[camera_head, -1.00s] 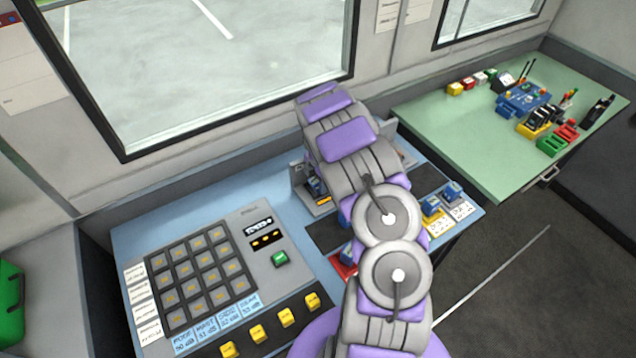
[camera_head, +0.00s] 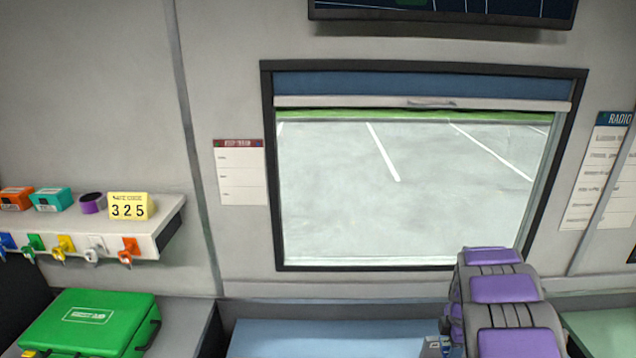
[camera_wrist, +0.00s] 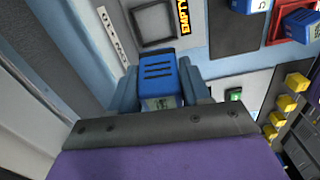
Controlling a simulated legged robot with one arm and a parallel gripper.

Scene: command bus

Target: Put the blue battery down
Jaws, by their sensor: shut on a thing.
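In the wrist view my gripper (camera_wrist: 158,84) is shut on a blue battery (camera_wrist: 157,68), with one finger on each side of it. The battery has dark slots on top and a small pale label near my palm. I cannot tell whether the battery touches anything below. In the head view my arm fills the lower right, and the gripper and battery are out of sight.
In the wrist view, another blue battery (camera_wrist: 299,24) sits at a red holder (camera_wrist: 278,32), right of a dark mat (camera_wrist: 234,30). The head view shows a green case (camera_head: 90,325) and a shelf (camera_head: 165,222).

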